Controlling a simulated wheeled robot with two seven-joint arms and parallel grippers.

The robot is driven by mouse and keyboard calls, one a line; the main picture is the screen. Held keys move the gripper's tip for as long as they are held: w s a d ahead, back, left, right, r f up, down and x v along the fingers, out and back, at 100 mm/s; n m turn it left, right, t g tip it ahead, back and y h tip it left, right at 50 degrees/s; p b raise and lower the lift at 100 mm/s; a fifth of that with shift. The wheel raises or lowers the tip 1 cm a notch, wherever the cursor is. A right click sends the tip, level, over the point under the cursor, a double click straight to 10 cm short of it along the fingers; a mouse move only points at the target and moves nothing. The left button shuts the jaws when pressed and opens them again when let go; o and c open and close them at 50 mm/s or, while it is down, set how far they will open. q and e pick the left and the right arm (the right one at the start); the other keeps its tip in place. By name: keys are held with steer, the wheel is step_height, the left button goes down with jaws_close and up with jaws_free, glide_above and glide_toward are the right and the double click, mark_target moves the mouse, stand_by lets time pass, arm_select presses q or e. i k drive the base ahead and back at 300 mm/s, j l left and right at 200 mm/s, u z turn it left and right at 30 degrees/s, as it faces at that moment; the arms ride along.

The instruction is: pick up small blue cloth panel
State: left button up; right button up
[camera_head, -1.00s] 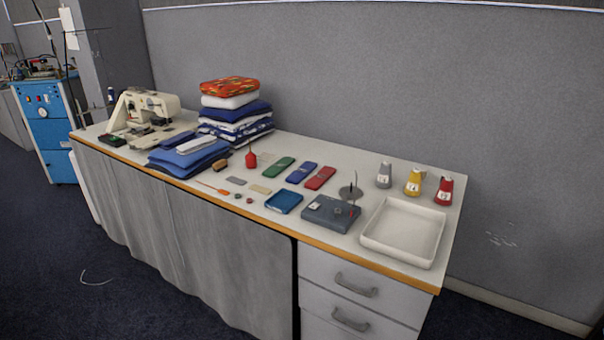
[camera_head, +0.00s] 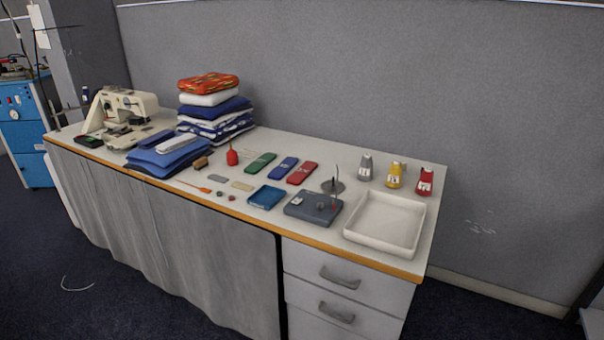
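A small blue panel (camera_head: 283,168) lies flat on the table in the head view. It is between a green panel (camera_head: 260,162) on its left and a red panel (camera_head: 302,173) on its right, with narrow gaps. Larger folded blue cloths (camera_head: 166,157) lie in a low pile further left. Neither of my grippers is in view, and nothing is touching the blue panel.
A sewing machine (camera_head: 122,112) and a tall fabric stack (camera_head: 210,104) stand at the left. A blue tray (camera_head: 266,197), a grey box (camera_head: 312,208) and a white tray (camera_head: 386,225) line the front right. Cones (camera_head: 395,175) stand behind.

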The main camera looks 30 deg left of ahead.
mark_target(278, 172)
steer(key=i+j, duration=0.1)
steer(key=j, duration=0.3)
steer(key=i+j+u, duration=0.1)
steer(key=j, duration=0.35)
steer(key=i+j, duration=0.1)
steer(key=j, duration=0.3)
steer(key=i+j+u, duration=0.1)
steer(key=j, duration=0.3)
